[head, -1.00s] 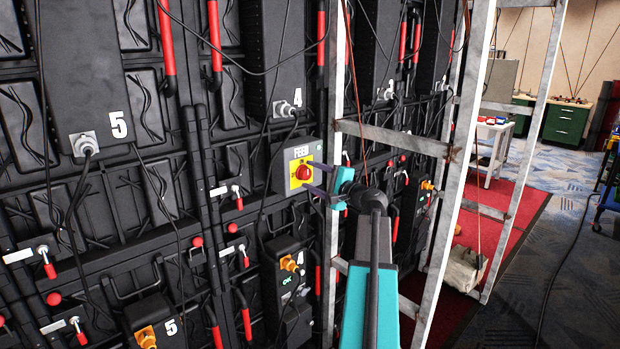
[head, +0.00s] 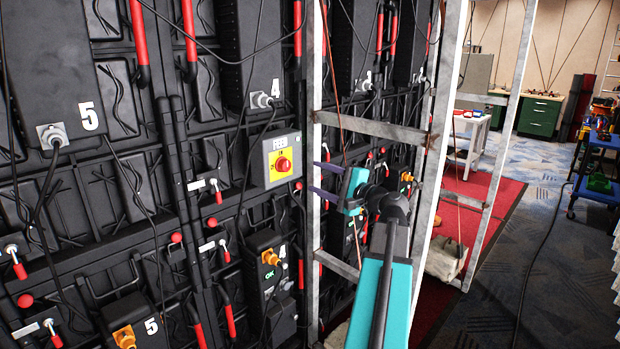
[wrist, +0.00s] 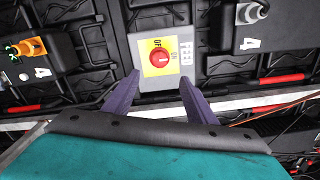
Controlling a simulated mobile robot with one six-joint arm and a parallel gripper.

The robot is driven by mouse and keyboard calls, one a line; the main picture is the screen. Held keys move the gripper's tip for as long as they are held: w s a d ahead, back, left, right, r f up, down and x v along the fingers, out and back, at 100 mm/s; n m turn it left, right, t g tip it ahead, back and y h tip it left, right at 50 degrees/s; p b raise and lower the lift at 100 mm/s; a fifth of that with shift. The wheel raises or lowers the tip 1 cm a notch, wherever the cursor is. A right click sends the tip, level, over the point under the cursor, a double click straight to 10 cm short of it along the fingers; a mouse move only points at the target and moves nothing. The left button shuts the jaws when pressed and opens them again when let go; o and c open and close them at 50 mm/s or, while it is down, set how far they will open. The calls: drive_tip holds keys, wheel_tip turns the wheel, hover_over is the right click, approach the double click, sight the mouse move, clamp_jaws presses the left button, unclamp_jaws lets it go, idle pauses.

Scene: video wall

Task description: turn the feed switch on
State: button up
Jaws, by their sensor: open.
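The feed switch (head: 283,165) is a red rotary knob on a yellow plate, on a grey box labelled FEED (head: 272,178) fixed to the black video wall.
A galvanised metal frame (head: 368,127) stands close beside my arm, with a crossbar above the gripper. Thin cables hang across the wall. A box with an orange connector (head: 270,258) sits below the switch. Open carpet lies at the right.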

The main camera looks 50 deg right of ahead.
drive_tip(key=shift+s, duration=0.8)
